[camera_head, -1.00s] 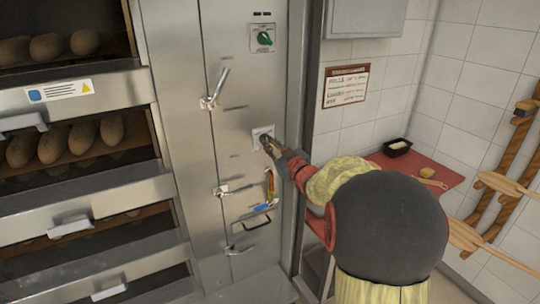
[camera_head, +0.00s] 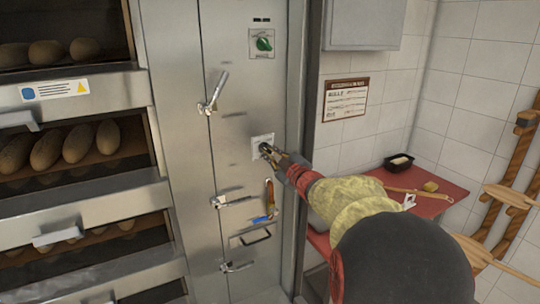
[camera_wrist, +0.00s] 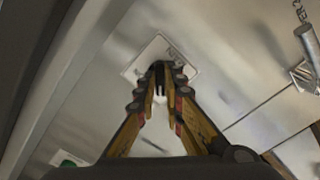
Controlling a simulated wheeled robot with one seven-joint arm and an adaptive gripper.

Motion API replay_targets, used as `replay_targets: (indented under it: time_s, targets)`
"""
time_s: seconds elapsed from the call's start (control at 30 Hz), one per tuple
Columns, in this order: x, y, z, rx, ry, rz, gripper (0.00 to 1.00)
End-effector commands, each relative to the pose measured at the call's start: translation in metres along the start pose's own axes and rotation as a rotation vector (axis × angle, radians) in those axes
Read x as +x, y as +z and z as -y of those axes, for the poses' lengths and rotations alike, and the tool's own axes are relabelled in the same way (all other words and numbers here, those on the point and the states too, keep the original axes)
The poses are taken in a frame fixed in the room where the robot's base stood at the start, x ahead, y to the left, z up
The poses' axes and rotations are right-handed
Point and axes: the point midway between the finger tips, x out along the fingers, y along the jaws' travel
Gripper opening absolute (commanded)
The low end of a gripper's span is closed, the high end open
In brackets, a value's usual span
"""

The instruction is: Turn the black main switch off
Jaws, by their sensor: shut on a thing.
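The black main switch (camera_wrist: 158,80) sits on a pale square plate (camera_head: 262,139) on the steel panel, below a green switch. Only a dark bit of it shows between my fingertips in the wrist view, so which way it points cannot be told. My gripper (camera_head: 264,149) is at the plate, its fingers closed around the switch. In the wrist view my gripper (camera_wrist: 158,75) comes in over the plate (camera_wrist: 150,52), both fingertips beside the dark knob.
The green switch (camera_head: 264,44) is higher on the panel. Metal latches (camera_head: 214,92) and a hanging orange-and-blue item (camera_head: 269,200) are nearby. Oven decks with loaves (camera_head: 75,143) stand left. A red counter (camera_head: 440,185) with a black tray (camera_head: 398,162) is at right.

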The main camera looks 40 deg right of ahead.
Motion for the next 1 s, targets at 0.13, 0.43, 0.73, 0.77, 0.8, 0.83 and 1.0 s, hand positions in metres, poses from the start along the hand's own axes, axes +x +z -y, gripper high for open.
replay_targets:
  time_s: [0.13, 0.43, 0.73, 0.77, 0.8, 0.83, 1.0]
  targets:
    - [-0.0001, 0.0009, 0.0010, -0.001, -0.002, 0.002, 0.00]
    - [-0.0001, 0.0007, 0.0008, -0.001, -0.001, 0.001, 0.18]
    - [0.0000, 0.0002, 0.0003, 0.000, -0.001, 0.000, 0.28]
    - [0.0000, 0.0001, 0.0002, 0.000, 0.000, 0.000, 0.28]
    - [0.0000, 0.0001, 0.0002, 0.000, 0.000, 0.000, 0.28]
    - [0.0000, 0.0001, 0.0002, 0.000, 0.000, 0.000, 0.28]
    - [-0.0073, 0.0000, -0.0006, -0.001, 0.001, 0.000, 0.28]
